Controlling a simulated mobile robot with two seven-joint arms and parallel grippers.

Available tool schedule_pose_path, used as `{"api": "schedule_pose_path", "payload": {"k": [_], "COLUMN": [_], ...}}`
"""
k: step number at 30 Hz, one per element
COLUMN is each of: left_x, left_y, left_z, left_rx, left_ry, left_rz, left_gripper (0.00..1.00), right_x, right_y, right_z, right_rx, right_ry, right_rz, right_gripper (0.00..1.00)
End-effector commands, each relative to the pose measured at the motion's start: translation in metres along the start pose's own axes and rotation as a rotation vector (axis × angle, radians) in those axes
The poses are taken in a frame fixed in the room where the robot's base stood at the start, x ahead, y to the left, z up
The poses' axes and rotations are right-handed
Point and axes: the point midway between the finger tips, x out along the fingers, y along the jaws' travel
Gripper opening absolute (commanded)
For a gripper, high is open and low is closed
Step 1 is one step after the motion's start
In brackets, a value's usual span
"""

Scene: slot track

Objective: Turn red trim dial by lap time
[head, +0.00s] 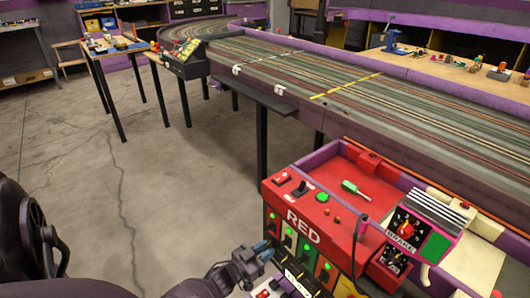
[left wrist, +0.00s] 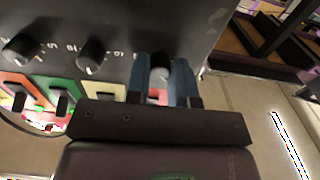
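The red driver station (head: 305,213), lettered RED, stands at front right. My left gripper (head: 266,250) is low at its front left. In the left wrist view, a dark panel (left wrist: 120,25) carries a row of black dials with small marks. A dial with a pale cap (left wrist: 160,68) sits between the blue fingers of my left gripper (left wrist: 164,82), with a red patch below it. The fingers are close on both sides; whether they press on it is unclear. Two neighbouring dials, middle (left wrist: 92,54) and left (left wrist: 22,48), stand free. My right gripper is not in view.
A green-handled tool (head: 354,188) lies in the red tray. Open floor (head: 150,170) lies left.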

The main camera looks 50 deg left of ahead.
Motion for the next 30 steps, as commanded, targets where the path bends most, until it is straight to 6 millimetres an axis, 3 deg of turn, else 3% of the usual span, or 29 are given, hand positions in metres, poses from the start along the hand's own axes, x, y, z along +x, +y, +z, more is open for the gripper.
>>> {"api": "schedule_pose_path", "payload": {"k": [14,30], "left_x": [-0.0008,-0.0012], "left_y": [0.0002,-0.0004], "left_z": [0.0013,0.0017], "left_rx": [0.101,0.534], "left_ry": [-0.002,-0.002], "left_rz": [0.001,0.001], "left_gripper": [0.00,0.00], "right_x": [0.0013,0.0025], "right_y": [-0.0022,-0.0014], "right_z": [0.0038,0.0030], "right_rx": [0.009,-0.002], "right_ry": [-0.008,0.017], "right_rz": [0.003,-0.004], "right_gripper": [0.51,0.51]}}
